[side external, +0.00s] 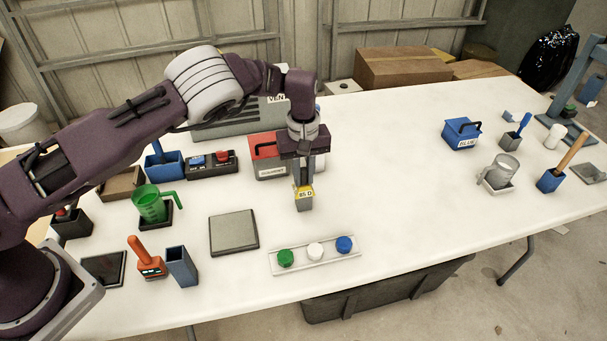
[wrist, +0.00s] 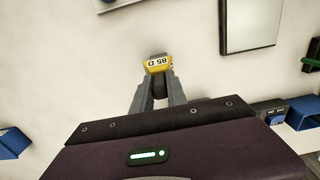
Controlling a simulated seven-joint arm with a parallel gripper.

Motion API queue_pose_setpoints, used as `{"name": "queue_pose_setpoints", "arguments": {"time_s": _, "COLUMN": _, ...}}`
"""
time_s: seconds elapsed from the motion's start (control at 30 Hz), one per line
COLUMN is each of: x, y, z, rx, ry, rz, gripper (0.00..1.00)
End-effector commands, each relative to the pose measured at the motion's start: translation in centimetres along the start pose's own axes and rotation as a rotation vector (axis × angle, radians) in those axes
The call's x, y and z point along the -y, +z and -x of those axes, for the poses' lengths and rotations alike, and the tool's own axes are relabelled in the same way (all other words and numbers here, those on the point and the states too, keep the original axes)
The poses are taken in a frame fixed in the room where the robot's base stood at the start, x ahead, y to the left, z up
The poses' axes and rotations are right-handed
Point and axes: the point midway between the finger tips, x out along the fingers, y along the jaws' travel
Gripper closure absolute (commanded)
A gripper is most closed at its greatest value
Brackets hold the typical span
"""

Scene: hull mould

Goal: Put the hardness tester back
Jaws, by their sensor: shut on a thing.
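The hardness tester (side external: 304,192) has a yellow face marked "85 D". My gripper (side external: 303,184) points down over the middle of the table and is shut on it. In the wrist view the yellow tester (wrist: 158,65) sits between the tips of my grey fingers (wrist: 158,88). A small grey block-like part (side external: 304,204) shows directly below the yellow face. I cannot tell whether it belongs to the tester or is a holder under it, nor whether it touches the table.
A rail with green, white and blue caps (side external: 315,255) lies in front. A grey square plate (side external: 234,232) is at left front. An open grey-blue box (side external: 181,266) stands beside an orange-handled tool (side external: 147,258). A red box (side external: 266,158) is behind.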

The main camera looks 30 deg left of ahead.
Motion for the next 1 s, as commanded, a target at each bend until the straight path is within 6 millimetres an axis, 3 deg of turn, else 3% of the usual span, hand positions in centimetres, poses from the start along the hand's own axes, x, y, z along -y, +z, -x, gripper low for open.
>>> {"name": "queue_pose_setpoints", "arguments": {"time_s": 0.23, "x": 0.0, "y": 0.0, "z": -0.3, "rx": 0.0, "ry": -0.001, "rz": -0.001, "gripper": 1.0}}
{"name": "queue_pose_setpoints", "arguments": {"time_s": 0.27, "x": 0.0, "y": 0.0, "z": -0.3, "rx": -0.001, "ry": -0.001, "rz": -0.001, "gripper": 0.78}}
{"name": "queue_pose_setpoints", "arguments": {"time_s": 0.37, "x": 0.0, "y": 0.0, "z": -0.3, "rx": -0.001, "ry": 0.0, "rz": -0.001, "gripper": 0.6}}
{"name": "queue_pose_setpoints", "arguments": {"time_s": 0.67, "x": 0.0, "y": 0.0, "z": -0.2, "rx": -0.001, "ry": 0.0, "rz": -0.001, "gripper": 0.6}}
{"name": "queue_pose_setpoints", "arguments": {"time_s": 0.77, "x": -0.1, "y": 0.0, "z": 1.1, "rx": -0.001, "ry": 0.004, "rz": -0.002, "gripper": 0.6}}
{"name": "queue_pose_setpoints", "arguments": {"time_s": 1.0, "x": -0.1, "y": -0.1, "z": 7.7, "rx": -0.001, "ry": 0.005, "rz": -0.002, "gripper": 0.6}}
